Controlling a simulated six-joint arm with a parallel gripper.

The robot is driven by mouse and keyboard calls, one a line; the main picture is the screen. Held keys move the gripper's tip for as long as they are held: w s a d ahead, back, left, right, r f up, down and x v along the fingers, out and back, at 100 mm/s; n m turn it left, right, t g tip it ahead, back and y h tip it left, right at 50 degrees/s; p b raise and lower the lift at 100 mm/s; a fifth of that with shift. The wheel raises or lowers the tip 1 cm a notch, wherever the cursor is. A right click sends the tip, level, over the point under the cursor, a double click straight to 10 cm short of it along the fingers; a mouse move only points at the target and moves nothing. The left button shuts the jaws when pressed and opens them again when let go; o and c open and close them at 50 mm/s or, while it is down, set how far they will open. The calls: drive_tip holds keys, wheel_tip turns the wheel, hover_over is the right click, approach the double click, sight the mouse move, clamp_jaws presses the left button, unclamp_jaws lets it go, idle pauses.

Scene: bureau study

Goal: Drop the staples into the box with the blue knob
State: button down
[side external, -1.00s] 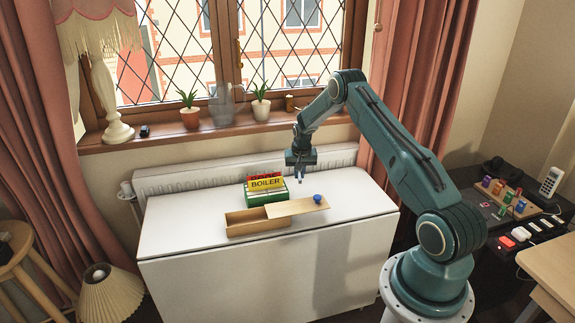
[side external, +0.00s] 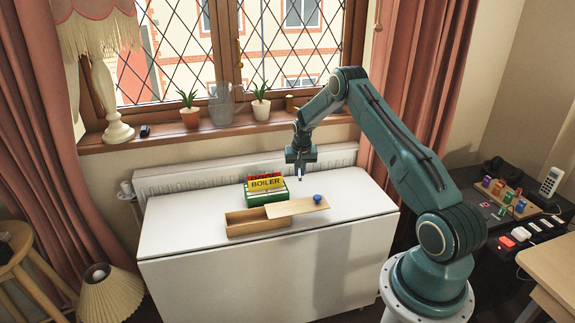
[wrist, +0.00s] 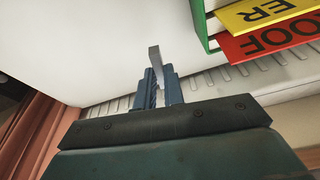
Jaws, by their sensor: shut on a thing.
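My gripper (side external: 301,177) is over the right rear part of the white table top. In the wrist view its blue fingers (wrist: 160,82) are shut on a thin grey strip, the staples (wrist: 154,56), which sticks out past the fingertips. The wooden box (side external: 257,228) lies on the table, to the left of and nearer than my gripper. Its sliding lid (side external: 290,208) is pulled to the right, so the left part of the box is open. The blue knob (side external: 318,198) is on the lid's right end.
A green holder (side external: 268,199) with yellow and red lettered cards stands just behind the box; it also shows in the wrist view (wrist: 200,25). A radiator (side external: 230,174) runs behind the white table (side external: 180,225). The table's left and right parts are clear.

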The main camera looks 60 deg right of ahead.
drive_tip(key=w+d+r+v, duration=0.1)
drive_tip(key=d+v, duration=0.1)
drive_tip(key=v, duration=0.8)
drive_tip(key=w+a, duration=0.3)
drive_tip(key=a, duration=2)
drive_tip(key=a+x, duration=0.1)
drive_tip(key=x, duration=0.5)
drive_tip(key=shift+s+d, duration=0.2)
drive_tip(key=shift+s, duration=0.15)
drive_tip(key=shift+f, duration=0.2)
drive_tip(key=shift+s+a+x, duration=0.15)
drive_tip(key=shift+a+x, duration=0.05)
drive_tip(key=shift+x, duration=0.75)
drive_tip(key=shift+s+a+x, duration=0.1)
drive_tip(key=shift+a+x, duration=0.05)
drive_tip(key=shift+x, duration=0.8)
drive_tip(key=shift+s+a+x, duration=0.15)
drive_tip(key=shift+a+x, duration=0.05)
drive_tip(key=shift+x, duration=0.7)
drive_tip(key=shift+f, duration=0.15)
